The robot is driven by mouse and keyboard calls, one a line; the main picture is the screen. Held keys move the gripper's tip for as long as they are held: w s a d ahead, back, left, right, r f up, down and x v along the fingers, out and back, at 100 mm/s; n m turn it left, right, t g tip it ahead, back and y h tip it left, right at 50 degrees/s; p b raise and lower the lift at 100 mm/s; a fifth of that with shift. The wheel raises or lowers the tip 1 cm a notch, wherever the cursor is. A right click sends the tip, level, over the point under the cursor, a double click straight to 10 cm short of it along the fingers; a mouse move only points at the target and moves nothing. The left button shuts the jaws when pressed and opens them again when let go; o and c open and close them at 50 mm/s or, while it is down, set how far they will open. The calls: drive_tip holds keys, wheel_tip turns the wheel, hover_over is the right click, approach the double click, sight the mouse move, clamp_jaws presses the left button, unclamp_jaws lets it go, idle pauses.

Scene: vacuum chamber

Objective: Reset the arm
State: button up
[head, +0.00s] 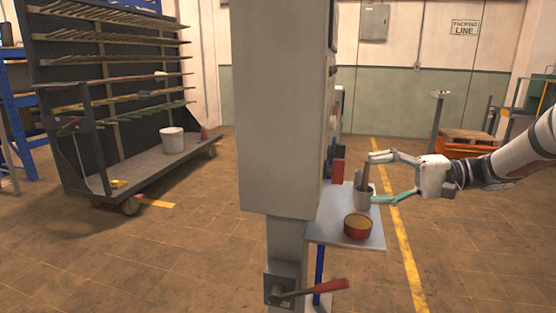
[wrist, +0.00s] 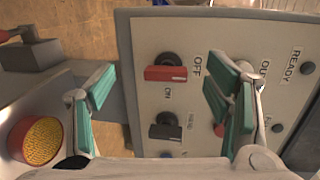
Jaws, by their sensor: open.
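My arm reaches in from the right in the head view. My gripper (head: 374,178) is beside the grey cabinet (head: 283,110), at the side where its small shelf sticks out. Its fingers are spread apart with nothing visible between them. In the wrist view the gripper (wrist: 160,95) faces a pale control panel (wrist: 200,30). The right finger covers part of the panel's lettering.
The shelf (head: 325,228) holds a red bowl (head: 357,228) and a grey cup (head: 362,198) of tools close to my lower finger. A red-handled lever (head: 318,287) sticks out low on the cabinet. A rack cart (head: 100,185) stands left.

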drive_tip(key=s+a+r+n+g+h+p, duration=0.1)
drive_tip(key=s+a+r+g+h+p, duration=0.1)
drive_tip(key=s+a+h, duration=0.5)
drive_tip(key=s+a+r+n+g+h+p, duration=0.15)
drive_tip(key=s+a, duration=0.25)
drive_tip(key=s, duration=0.7)
drive_tip(key=s+d+r+t+h+p, duration=0.1)
drive_tip(key=s+d+t+h+p, duration=0.1)
drive_tip(key=s, duration=0.7)
drive_tip(key=s+d+r+t+h+p, duration=0.1)
drive_tip(key=s+h+p, duration=0.3)
drive_tip(key=s, duration=0.5)
drive_tip(key=shift+d+n+t+h, duration=0.35)
drive_tip(key=shift+d+h, duration=0.4)
drive_tip(key=shift+d, duration=0.1)
